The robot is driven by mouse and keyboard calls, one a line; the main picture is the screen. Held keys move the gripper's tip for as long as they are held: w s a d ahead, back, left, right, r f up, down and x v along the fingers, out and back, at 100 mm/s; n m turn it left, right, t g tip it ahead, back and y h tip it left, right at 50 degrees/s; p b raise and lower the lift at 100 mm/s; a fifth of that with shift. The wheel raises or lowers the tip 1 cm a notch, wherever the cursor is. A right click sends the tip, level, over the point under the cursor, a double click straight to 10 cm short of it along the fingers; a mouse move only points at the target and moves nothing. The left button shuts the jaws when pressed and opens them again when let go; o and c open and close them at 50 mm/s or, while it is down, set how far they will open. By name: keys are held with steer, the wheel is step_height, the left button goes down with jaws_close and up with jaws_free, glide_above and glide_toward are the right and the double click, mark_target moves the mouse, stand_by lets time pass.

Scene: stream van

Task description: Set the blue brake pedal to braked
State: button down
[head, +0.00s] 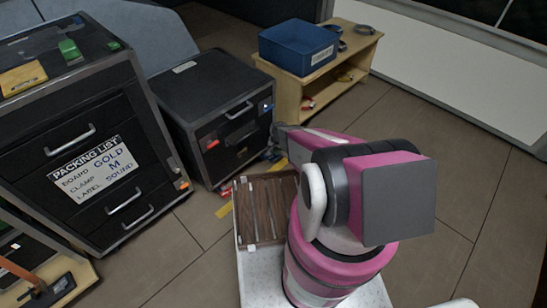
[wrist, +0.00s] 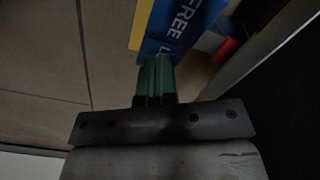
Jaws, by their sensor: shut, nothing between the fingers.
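In the wrist view my gripper (wrist: 155,62) is shut, its green fingers together with nothing between them. Just beyond the fingertips is a blue plate (wrist: 178,42) with white lettering that reads FREE and a further letter cut off by the fingers. I cannot tell whether this plate is the brake pedal itself or its label. Whether the fingers touch the blue plate cannot be told. In the head view my arm reaches toward the black drawer cabinet (head: 205,85), and my fingertips and the pedal are not clearly visible.
A yellow strip (wrist: 141,24) borders the plate, and a red piece (wrist: 226,50) lies to its right. A dark cabinet side with a pale edge stands close at right. A wooden shelf (head: 358,48) with a blue bin (head: 297,46) stands behind. Tiled floor at right is clear.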

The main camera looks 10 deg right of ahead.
steer(key=shift+r, duration=3.25)
